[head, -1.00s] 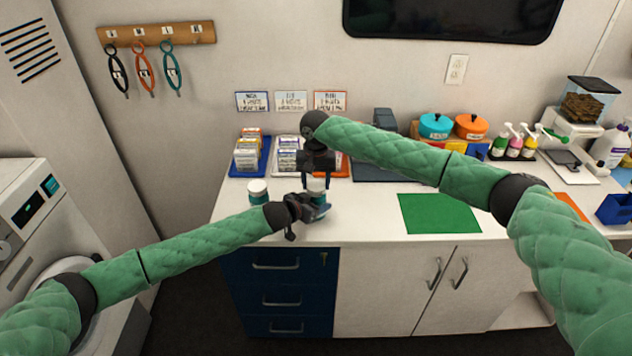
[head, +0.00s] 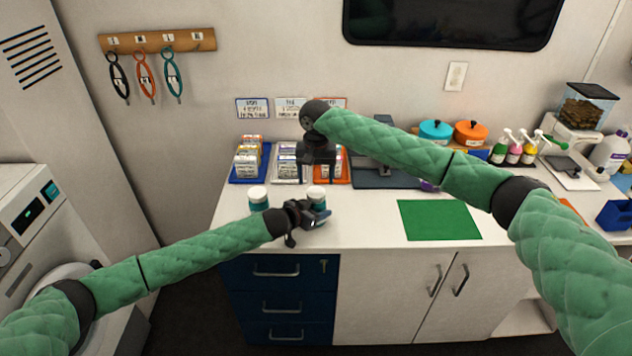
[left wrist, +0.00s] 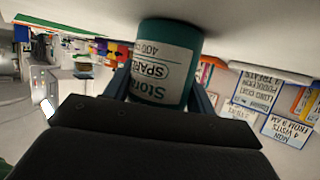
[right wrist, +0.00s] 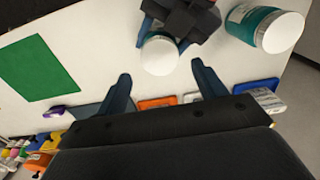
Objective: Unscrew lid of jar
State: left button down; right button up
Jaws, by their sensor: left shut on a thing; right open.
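A teal jar with a white label (left wrist: 165,62) is held between the fingers of my left gripper (head: 318,212), low at the countertop. Its round white lid (right wrist: 160,55) shows from above in the right wrist view and sits on top of the jar (head: 317,192) in the head view. My right gripper (head: 318,158) is above and behind the jar, apart from the lid. Its fingers (right wrist: 163,84) are spread wide and empty. A second teal jar with a white lid (head: 258,198) stands just left of the held one; it also shows in the right wrist view (right wrist: 265,28).
Blue (head: 235,179), grey and orange trays with small packages stand behind the jars. A green mat (head: 440,220) lies to the right on the white counter (head: 365,225). The counter between jars and mat is clear.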

aim_at(316, 191)
notch_tip(316, 191, up, 3)
jog(key=shift+f, duration=3.95)
jog(key=c, duration=1)
jog(key=o, duration=1.1)
jog(key=shift+c, duration=0.2)
jog(key=shift+r, duration=2.3)
pick_arm(q)
jog(key=shift+c, duration=2.1)
grip_release()
